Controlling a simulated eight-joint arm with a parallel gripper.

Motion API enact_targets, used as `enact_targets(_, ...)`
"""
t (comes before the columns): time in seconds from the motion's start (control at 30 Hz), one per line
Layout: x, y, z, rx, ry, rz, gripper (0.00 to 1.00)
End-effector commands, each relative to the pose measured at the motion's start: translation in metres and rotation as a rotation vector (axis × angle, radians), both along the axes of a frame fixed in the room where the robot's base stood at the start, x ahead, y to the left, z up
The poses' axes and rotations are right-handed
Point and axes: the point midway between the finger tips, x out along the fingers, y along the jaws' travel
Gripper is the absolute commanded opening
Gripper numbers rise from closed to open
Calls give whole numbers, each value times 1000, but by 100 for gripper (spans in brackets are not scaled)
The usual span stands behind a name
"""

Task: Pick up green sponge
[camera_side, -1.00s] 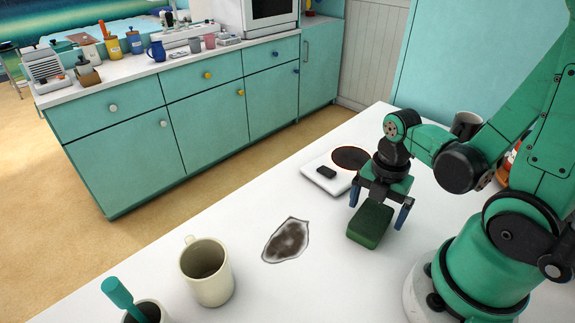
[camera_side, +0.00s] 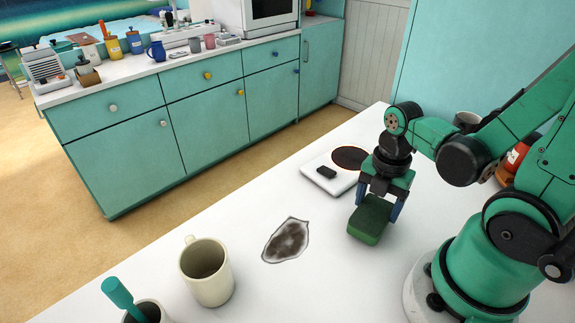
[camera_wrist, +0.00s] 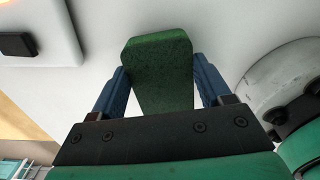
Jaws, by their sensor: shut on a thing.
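The green sponge (camera_side: 369,220) is a dark green block on the white counter, in front of my arm's base in the side view. My gripper (camera_side: 379,203) points down at it, with one blue finger on each side. The gripper is shut on the sponge. In the wrist view the sponge (camera_wrist: 160,72) sits between the two blue fingers of the gripper (camera_wrist: 160,88). In the side view the sponge appears at counter level; I cannot tell whether it is clear of the surface.
A white plate-like scale or hotplate (camera_side: 316,180) with a dark disc lies behind the sponge. A dark stain (camera_side: 287,241) lies to the left. A cream mug (camera_side: 207,273) and a cup with a teal-handled tool (camera_side: 119,294) stand at the front left. A dark mug (camera_side: 467,121) stands behind my arm.

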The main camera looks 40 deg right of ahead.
Motion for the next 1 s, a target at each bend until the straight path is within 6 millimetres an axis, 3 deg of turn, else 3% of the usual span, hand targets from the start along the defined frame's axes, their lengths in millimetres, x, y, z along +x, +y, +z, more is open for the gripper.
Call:
enact_targets(0.47, -1, 0, 58, 0, 0, 0, 23)
enact_targets(1.0, -1, 0, 163, -1, 0, 0, 23)
